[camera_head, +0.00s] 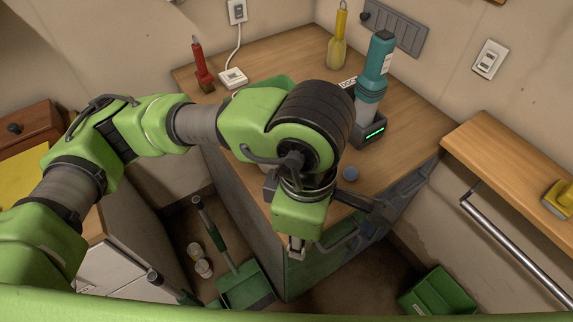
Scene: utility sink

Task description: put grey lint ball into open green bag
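A small grey-blue ball (350,174), which looks like the lint ball, lies on the wooden counter near its front edge, just right of my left wrist. My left gripper (335,236) hangs over the counter's front corner with its fingers spread apart. It is in front of the ball and not touching it. I cannot clearly make out an open green bag. A green thing (272,86) on the counter is mostly hidden behind my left arm, and an open green container (438,293) stands on the floor at lower right. My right gripper is not in view.
A teal bottle-shaped device (375,70) stands on a dark base (369,129) behind the ball. A red tool (202,66) and a yellow bottle (339,40) stand farther back. A green dustpan (244,287) is on the floor. A wooden shelf (510,165) with a metal rail is at right.

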